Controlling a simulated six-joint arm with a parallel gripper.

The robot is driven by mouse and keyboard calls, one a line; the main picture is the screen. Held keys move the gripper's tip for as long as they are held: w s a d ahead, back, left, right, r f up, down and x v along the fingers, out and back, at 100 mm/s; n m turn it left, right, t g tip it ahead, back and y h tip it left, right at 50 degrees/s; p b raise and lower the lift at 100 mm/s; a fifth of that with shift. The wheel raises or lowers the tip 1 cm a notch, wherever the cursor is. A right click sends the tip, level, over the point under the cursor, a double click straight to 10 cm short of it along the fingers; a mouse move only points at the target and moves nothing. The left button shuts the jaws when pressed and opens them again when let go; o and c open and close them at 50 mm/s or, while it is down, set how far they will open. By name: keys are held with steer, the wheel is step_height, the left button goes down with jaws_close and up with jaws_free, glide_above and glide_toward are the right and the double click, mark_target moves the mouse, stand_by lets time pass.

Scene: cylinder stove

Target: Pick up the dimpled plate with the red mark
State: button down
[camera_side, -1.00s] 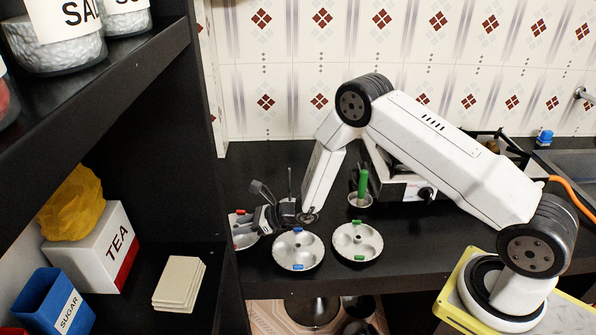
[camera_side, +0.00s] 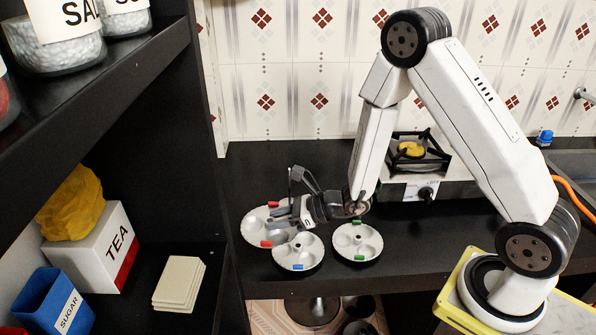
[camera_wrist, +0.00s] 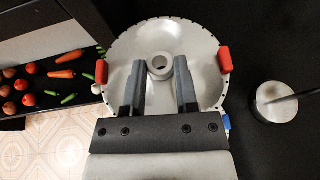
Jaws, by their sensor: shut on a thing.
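The dimpled plate with red marks (camera_side: 256,222) is at the left end of the counter in the side view. It is pale, with a red mark on each of two opposite edges. My gripper (camera_side: 284,213) reaches over its right side and is shut on it. In the wrist view the plate (camera_wrist: 165,38) lies beneath both fingers of my gripper (camera_wrist: 160,80), with a raised ring at its centre. The exact contact between fingers and plate is hidden.
A blue-marked plate (camera_side: 298,258) stands just in front of my gripper, and a green-marked plate (camera_side: 357,247) to its right. A stove (camera_side: 408,165) is behind. A dark shelf wall (camera_side: 228,265) bounds the left. A round stand with a rod (camera_wrist: 275,103) shows in the wrist view.

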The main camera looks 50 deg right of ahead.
steer(key=shift+s+d+r, duration=0.1)
steer(key=shift+s+r, duration=0.15)
steer(key=shift+s, duration=0.25)
steer(key=shift+s+d+r, duration=0.1)
steer(key=shift+s+r, duration=0.1)
steer(key=shift+s, duration=0.25)
